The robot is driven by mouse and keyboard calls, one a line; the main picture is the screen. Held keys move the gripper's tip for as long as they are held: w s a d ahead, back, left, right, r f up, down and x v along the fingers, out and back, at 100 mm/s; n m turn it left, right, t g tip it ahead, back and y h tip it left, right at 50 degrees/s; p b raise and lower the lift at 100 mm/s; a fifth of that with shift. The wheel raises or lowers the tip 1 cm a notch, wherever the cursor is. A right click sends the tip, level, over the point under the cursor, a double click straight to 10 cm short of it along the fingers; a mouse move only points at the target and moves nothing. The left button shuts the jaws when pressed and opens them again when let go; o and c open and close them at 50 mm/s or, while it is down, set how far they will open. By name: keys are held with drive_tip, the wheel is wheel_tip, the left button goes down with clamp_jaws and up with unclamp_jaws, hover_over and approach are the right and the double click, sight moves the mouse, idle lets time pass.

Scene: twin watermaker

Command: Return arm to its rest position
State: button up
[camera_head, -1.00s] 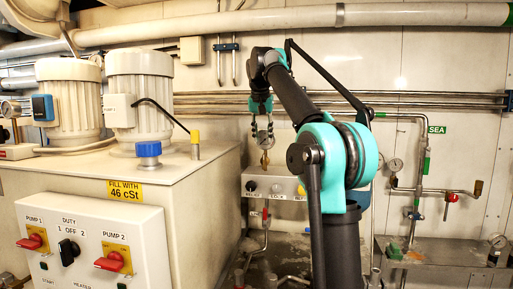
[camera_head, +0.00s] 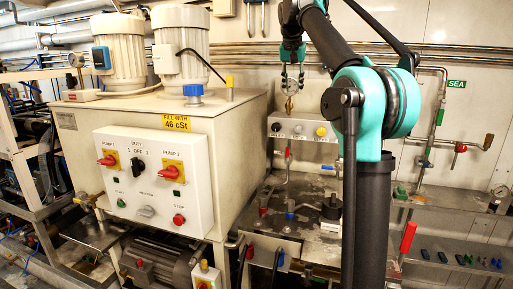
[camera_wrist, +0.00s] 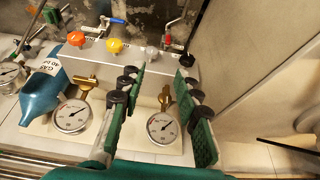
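My arm (camera_head: 376,100), teal and black, rises from its column with the elbow bent, and its far end reaches the back wall. My gripper (camera_head: 292,78) hangs there, pointing down, above the small valve box. In the wrist view the two green fingers with black pads of my gripper (camera_wrist: 162,110) stand apart with a clear gap. A round pressure gauge (camera_wrist: 163,128) with a brass fitting shows in the gap beyond the fingers. I see no finger closed on it. It also shows below the gripper in the head view (camera_head: 290,87).
The valve box (camera_head: 303,128) with coloured knobs is below the gripper. A second gauge (camera_wrist: 72,116) and a blue bottle (camera_wrist: 43,92) are left of the fingers. The pump cabinet (camera_head: 157,180) stands left of my arm. Pipes (camera_head: 235,50) run along the wall.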

drive_tip(key=s+d+f+n, duration=0.15)
drive_tip(key=s+f, duration=0.35)
drive_tip(key=f, duration=0.7)
drive_tip(key=s+d+f, duration=0.2)
drive_tip(key=s+f, duration=0.2)
drive_tip(key=f, duration=0.9)
drive_tip(key=s+d+f+n+y, duration=0.1)
drive_tip(key=s+d+f+n, duration=0.1)
drive_tip(key=s+f, duration=2.4)
drive_tip(key=shift+s+f, duration=0.25)
drive_tip(key=shift+s, duration=0.1)
